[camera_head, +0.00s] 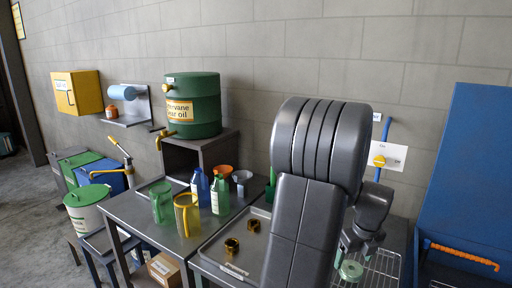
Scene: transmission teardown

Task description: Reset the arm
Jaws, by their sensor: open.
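My grey arm rises large in the right half of the head view and hides part of the bench and wall behind it. Its folded end hangs down at the right, with my gripper (358,243) pointing downward over the wire rack (379,266). The gripper is open. A pale green round part (350,271) shows just below the gripper, and I cannot tell whether it touches the fingers. I see nothing clearly held.
Jugs and bottles (187,215) stand on the left bench, near a green oil drum (193,105). A blue panel (468,170) with an orange handle stands close on the right.

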